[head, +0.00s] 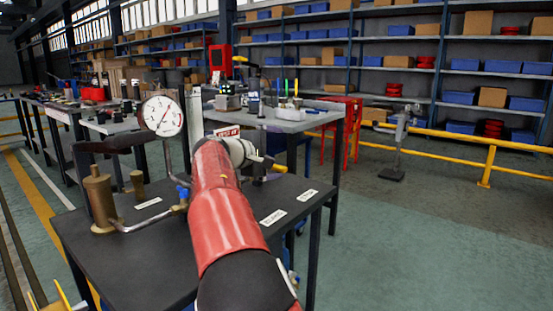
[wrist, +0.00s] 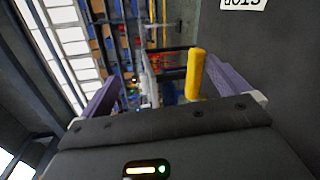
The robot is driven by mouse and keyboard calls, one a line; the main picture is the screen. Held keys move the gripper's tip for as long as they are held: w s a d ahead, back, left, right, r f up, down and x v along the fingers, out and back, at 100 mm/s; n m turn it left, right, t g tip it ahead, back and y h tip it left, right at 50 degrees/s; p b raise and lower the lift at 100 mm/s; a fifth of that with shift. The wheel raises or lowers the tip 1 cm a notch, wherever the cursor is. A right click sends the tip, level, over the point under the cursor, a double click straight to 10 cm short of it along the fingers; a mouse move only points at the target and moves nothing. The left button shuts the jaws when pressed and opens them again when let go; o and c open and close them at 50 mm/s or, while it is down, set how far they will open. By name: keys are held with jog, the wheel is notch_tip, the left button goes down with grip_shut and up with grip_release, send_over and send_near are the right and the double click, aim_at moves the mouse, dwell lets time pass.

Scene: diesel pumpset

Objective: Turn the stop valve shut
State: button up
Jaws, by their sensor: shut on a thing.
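A yellow handle (head: 273,166), which I take for the stop valve's lever, sticks out to the right past the end of my arm in the head view. In the wrist view the yellow handle (wrist: 195,74) stands upright between the purple fingers of my gripper (wrist: 150,80), close against the right finger. My gripper is shut on it, though a gap shows by the left finger. The valve body is hidden behind my red arm in the head view. A small blue valve handle (head: 183,192) sits on the pipe left of my arm.
The dark bench (head: 150,245) also carries a brass cylinder (head: 99,198) and a round pressure gauge (head: 162,116), close left of my arm. White labels (head: 273,217) lie on the bench's right part.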

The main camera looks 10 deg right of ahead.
jog(key=shift+s+r+b, duration=0.4)
jog(key=shift+s+r, duration=0.35)
jog(key=shift+r, duration=0.35)
jog(key=shift+s+a+r+b, duration=0.15)
jog(key=shift+s+b, duration=0.05)
jog(key=shift+s, duration=0.25)
jog(key=shift+s+a+r+b, duration=0.1)
jog(key=shift+s+a+b, duration=0.1)
jog(key=shift+s, duration=0.25)
jog(key=c, duration=1)
jog(key=shift+s+a+f+b, duration=0.3)
jog(key=shift+a+f+b, duration=0.05)
jog(key=shift+a, duration=0.05)
